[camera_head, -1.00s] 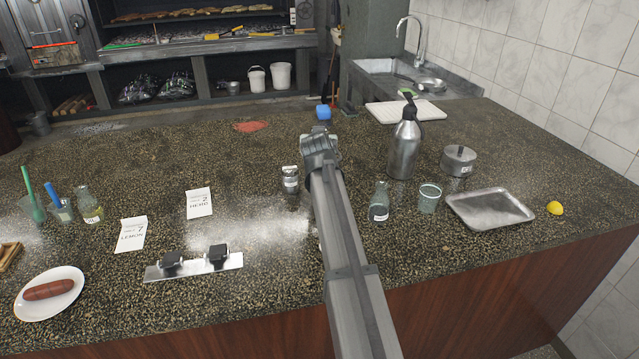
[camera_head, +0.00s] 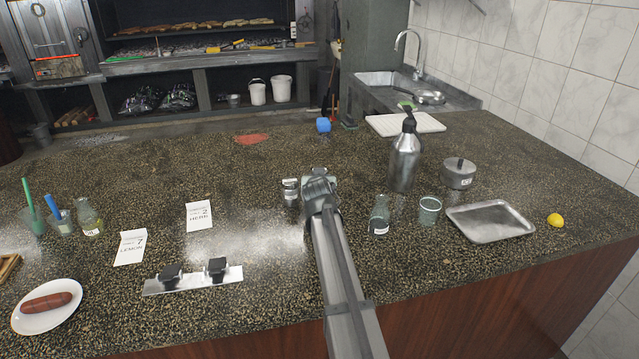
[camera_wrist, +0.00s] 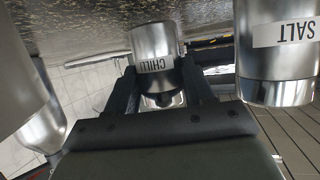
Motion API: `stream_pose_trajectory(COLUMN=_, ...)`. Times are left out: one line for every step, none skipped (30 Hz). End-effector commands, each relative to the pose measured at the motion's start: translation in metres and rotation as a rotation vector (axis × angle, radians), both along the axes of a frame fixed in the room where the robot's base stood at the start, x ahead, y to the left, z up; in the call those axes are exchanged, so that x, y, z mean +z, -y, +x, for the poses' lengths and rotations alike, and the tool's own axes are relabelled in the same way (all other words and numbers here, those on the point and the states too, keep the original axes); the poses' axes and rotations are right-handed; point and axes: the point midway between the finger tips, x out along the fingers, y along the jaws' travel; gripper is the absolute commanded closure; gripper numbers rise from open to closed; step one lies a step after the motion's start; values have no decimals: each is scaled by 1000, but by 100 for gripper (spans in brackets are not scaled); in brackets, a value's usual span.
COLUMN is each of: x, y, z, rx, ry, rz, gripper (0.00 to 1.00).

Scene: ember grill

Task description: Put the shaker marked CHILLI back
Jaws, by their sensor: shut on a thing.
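The shaker marked CHILLI (camera_wrist: 154,52), a small steel cylinder with a white label, is between the two fingers of my gripper (camera_wrist: 162,88) in the wrist view. The gripper is shut on it. The label reads upside down in that view. In the head view my gripper (camera_head: 320,182) is low over the middle of the counter and mostly hides the shaker. I cannot tell whether its base touches the counter. A second steel shaker, marked SALT (camera_wrist: 277,50), is close beside it in the wrist view. A labelled shaker (camera_head: 290,193) stands just left of my gripper in the head view.
A glass bottle (camera_head: 380,214), a glass (camera_head: 429,210) and a tall steel bottle (camera_head: 404,162) stand right of my gripper. A metal tray (camera_head: 490,221) lies farther right. A metal plate with two black fittings (camera_head: 193,280) lies front left. Cards marked HERB (camera_head: 199,216) and LEMON (camera_head: 130,247) lie left.

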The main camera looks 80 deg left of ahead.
Motion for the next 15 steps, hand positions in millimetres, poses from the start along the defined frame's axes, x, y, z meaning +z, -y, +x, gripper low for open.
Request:
stream_pose_trajectory(x=-5, y=0, z=0, rx=0, ry=1, rz=1, gripper=70)
stream_pose_trajectory(x=-7, y=0, z=0, rx=1, ry=1, rz=2, gripper=70)
stream_pose_trajectory(x=-8, y=0, z=0, rx=1, ry=1, rz=2, gripper=70)
stream_pose_trajectory(x=-8, y=0, z=0, rx=0, ry=1, rz=2, gripper=70)
stream_pose_trajectory(x=-8, y=0, z=0, rx=0, ry=2, rz=3, gripper=70)
stream_pose_trajectory(x=-8, y=0, z=0, rx=0, ry=2, rz=3, gripper=70)
stream_pose_trajectory(x=-8, y=0, z=0, rx=0, ry=1, rz=2, gripper=70)
stream_pose_trajectory(x=-8, y=0, z=0, rx=0, ry=1, rz=2, gripper=70)
stream_pose_trajectory(x=-8, y=0, z=0, rx=0, ry=1, rz=2, gripper=70)
stream_pose_trajectory(x=-8, y=0, z=0, rx=0, ry=1, rz=2, gripper=70)
stream_pose_trajectory(x=-8, y=0, z=0, rx=0, ry=1, rz=2, gripper=70)
stream_pose_trajectory(x=-9, y=0, z=0, rx=0, ry=1, rz=2, gripper=70)
stream_pose_trajectory(x=-10, y=0, z=0, rx=0, ry=1, rz=2, gripper=70)
stream_pose_trajectory(x=-11, y=0, z=0, rx=0, ry=1, rz=2, gripper=70)
stream_pose_trajectory(x=-11, y=0, z=0, rx=0, ry=1, rz=1, gripper=45)
